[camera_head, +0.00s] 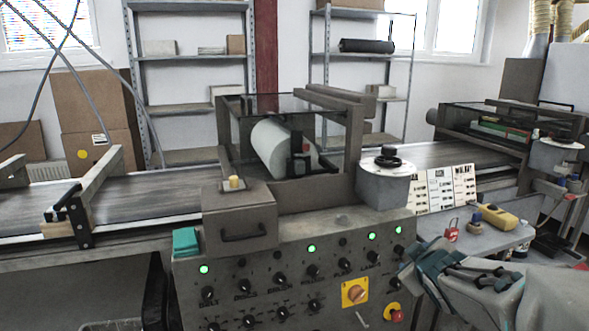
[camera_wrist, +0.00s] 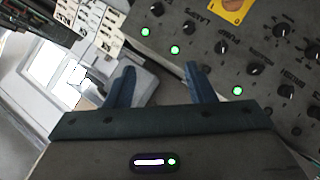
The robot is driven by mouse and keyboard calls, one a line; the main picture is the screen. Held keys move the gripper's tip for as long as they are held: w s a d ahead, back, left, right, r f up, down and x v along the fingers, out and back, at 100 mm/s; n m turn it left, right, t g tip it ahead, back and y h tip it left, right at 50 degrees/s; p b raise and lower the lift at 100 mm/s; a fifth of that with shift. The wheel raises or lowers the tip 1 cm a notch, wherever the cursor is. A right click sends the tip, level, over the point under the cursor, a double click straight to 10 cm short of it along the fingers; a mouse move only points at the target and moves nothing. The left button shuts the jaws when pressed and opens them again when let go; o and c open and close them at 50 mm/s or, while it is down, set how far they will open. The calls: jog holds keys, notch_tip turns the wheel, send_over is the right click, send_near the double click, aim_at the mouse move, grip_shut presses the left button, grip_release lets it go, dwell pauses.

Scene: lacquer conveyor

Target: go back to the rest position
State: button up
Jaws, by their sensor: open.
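My gripper (camera_head: 418,262) is at the lower right of the head view, just right of the control panel (camera_head: 262,268) and in front of the small side table (camera_head: 500,236). In the wrist view my gripper (camera_wrist: 160,72) has its two blue fingers spread apart. Nothing is between them. The panel's grey face with black knobs and green lamps lies beyond the right finger there. The gripper looks tilted and apart from the panel, though the exact gap cannot be told.
A yellow handheld device (camera_head: 497,217) and a red padlock (camera_head: 452,231) lie on the side table. Printed cards (camera_head: 440,190) stand behind them. A red knob (camera_head: 397,315) sits on the panel near my gripper. The conveyor belt (camera_head: 130,197) runs behind the panel.

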jog(key=s+a+r+m+g+p, duration=0.2)
jog(key=s+a+g+p, duration=0.1)
jog(key=s, duration=0.3)
jog(key=s+a+r+m+g+y+p, duration=0.1)
jog(key=s+a+r+m+g+p, duration=0.1)
jog(key=s, duration=0.5)
jog(key=s+a+r+m+g+y+p, duration=0.1)
jog(key=s+a+r+m+g+p, duration=0.2)
jog(key=s+p, duration=0.4)
jog(key=a+g+p, duration=0.1)
jog(key=a, duration=0.1)
jog(key=shift+s+a+r, duration=0.2)
jog(key=shift+s+a, duration=0.05)
jog(key=shift+a, duration=0.15)
dwell(1.1)
jog(key=shift+c, duration=1.4)
jog(key=shift+d, duration=0.15)
